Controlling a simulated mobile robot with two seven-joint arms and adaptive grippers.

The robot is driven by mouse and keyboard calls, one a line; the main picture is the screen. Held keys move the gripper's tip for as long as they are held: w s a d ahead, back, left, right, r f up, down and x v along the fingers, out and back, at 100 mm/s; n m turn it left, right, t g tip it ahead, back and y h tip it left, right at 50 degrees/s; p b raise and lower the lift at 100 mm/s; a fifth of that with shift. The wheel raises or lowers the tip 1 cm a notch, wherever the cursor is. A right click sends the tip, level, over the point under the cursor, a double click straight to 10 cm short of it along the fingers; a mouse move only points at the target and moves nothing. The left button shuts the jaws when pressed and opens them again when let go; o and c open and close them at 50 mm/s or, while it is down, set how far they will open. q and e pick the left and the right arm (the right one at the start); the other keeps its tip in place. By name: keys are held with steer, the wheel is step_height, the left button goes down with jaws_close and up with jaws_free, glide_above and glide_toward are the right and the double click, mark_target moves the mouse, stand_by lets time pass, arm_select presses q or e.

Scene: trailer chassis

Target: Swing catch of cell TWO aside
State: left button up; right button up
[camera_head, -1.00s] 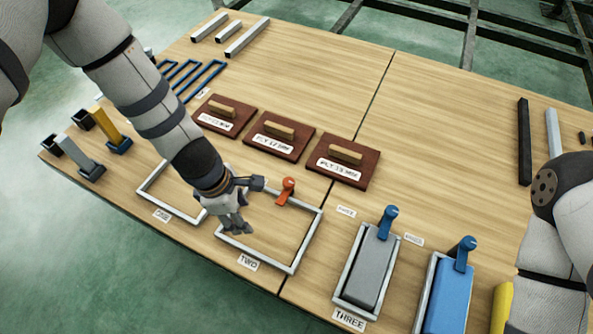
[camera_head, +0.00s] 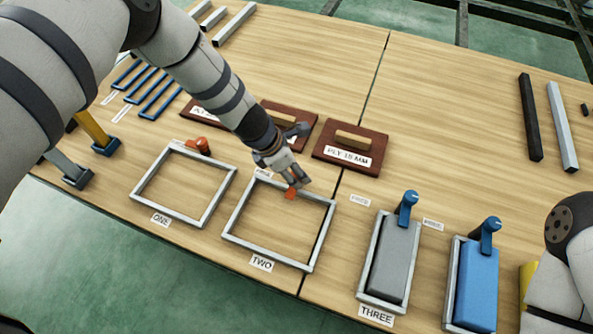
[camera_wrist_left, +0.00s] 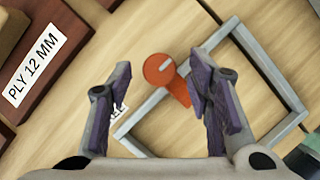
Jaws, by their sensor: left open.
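The cell TWO frame (camera_head: 275,262) is an empty grey rectangle on the wooden bench, with its TWO label on the near side. Its orange-red catch (camera_head: 291,194) sits at the far bar, partly hidden by my left gripper (camera_head: 296,182). In the left wrist view the catch (camera_wrist_left: 159,69) has a round head and a short arm lying across the frame bar (camera_wrist_left: 146,106). The open fingers of my left gripper (camera_wrist_left: 160,105) stand on either side of the catch, apart from it and holding nothing. My right gripper is out of view.
Cell ONE (camera_head: 150,175) to the left is empty, with an orange catch (camera_head: 203,146). Cell THREE (camera_head: 366,270) holds a grey block under a blue catch (camera_head: 408,204).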

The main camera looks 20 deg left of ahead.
arm_select(q)
steer(key=shift+w+d+f, duration=0.15)
steer(key=shift+f, duration=0.45)
jaws_close()
